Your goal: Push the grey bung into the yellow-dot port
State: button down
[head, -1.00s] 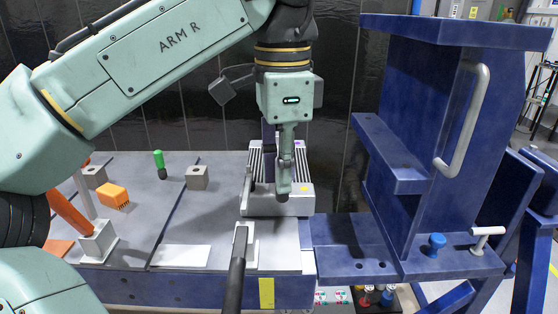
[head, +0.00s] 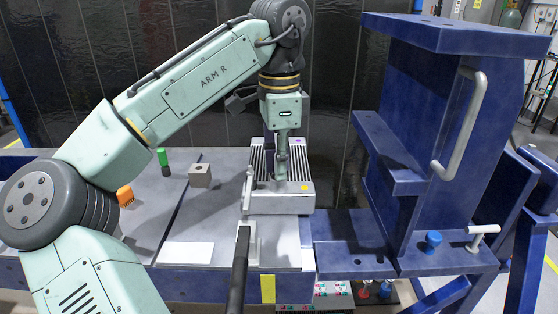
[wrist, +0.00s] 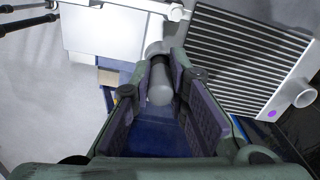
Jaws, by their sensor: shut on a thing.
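My gripper (head: 281,176) points down at the finned grey block (head: 262,203), over its near part. In the wrist view the jaws (wrist: 163,65) are shut on the grey bung (wrist: 160,88), a short cylinder between the fingertips. A pale round tube shows just beyond the bung's dark far end; I cannot tell whether they touch or the bung is inside. The yellow dot (head: 304,188) is on the block's near end, right of the fingertips. The purple dot (head: 298,141) is at the far end, beside a port tube (wrist: 302,95) in the wrist view.
A clamp lever (head: 240,265) stands in front of the block. A tall blue frame (head: 408,130) with a handle rises at the right. A grey cube (head: 200,175), a green-topped item (head: 162,157) and an orange brush (head: 125,196) are on the left. A white plate (head: 188,252) lies flat.

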jog(key=shift+f, duration=0.1)
jog(key=c, duration=1.6)
grip_release()
jog(key=shift+o, duration=0.2)
notch_tip(320, 180, up, 8)
jog(key=shift+f, duration=0.1)
jog(key=shift+s+f, duration=0.1)
